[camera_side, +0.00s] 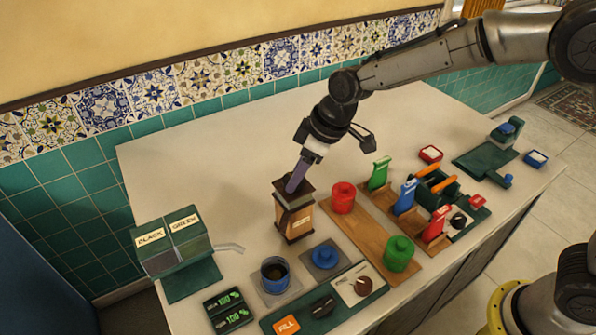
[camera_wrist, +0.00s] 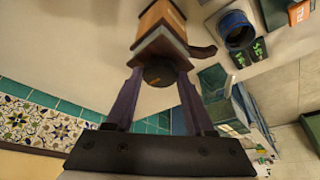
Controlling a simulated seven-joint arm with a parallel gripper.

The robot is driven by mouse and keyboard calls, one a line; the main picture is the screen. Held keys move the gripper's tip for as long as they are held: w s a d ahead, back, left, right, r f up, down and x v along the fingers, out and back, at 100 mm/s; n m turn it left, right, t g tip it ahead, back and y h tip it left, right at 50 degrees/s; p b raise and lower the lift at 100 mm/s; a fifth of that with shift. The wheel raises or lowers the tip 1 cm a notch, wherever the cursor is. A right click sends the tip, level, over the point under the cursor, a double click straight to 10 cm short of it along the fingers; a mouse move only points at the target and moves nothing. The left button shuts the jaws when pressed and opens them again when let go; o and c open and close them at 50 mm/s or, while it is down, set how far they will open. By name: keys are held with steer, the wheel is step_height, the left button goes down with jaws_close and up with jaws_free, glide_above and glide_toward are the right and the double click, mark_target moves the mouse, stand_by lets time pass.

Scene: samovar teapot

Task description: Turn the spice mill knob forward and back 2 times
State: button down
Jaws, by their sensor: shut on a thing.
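The spice mill (camera_side: 295,222) is a wooden box with dark edges and a label, upright on the counter left of the middle. In the wrist view the mill (camera_wrist: 160,20) shows at the top, with its dark round knob (camera_wrist: 159,74) towards the camera. My gripper (camera_side: 294,186) points down at the mill's top. Its purple fingers (camera_wrist: 158,80) lie on either side of the knob and are shut on it. In the side view the knob is hidden by the fingers.
A red canister (camera_side: 343,197) on a wooden board stands close right of the mill. A blue cup (camera_side: 275,275) and a black and green dispenser (camera_side: 173,244) stand in front and to the left. The counter behind the mill is clear up to the tiled wall.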

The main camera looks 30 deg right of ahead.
steer(key=m, duration=0.1)
steer(key=m+h, duration=0.1)
steer(key=m, duration=0.1)
steer(key=m+t, duration=0.1)
steer(key=shift+s+a, duration=0.15)
steer(key=shift+a, duration=0.1)
steer(key=m+h, duration=0.1)
steer(key=m, duration=0.3)
steer(key=shift+a+h, duration=0.15)
steer(key=shift+h, duration=0.25)
steer(key=m+h, duration=0.1)
steer(key=m, duration=0.2)
steer(key=shift+a+m, duration=0.15)
steer(key=shift+m, duration=0.15)
steer(key=shift+a+m+g+h, duration=0.15)
steer(key=shift+m+h, duration=0.35)
steer(key=shift+m, duration=0.65)
steer(key=shift+m+g+h, duration=0.25)
steer(key=shift+m+h, duration=0.25)
steer(key=shift+m, duration=0.65)
steer(key=shift+c, duration=1.3)
jaws_free()
steer(key=v, duration=1.3)
steer(key=shift+a+r, duration=0.15)
steer(key=shift+r, duration=0.2)
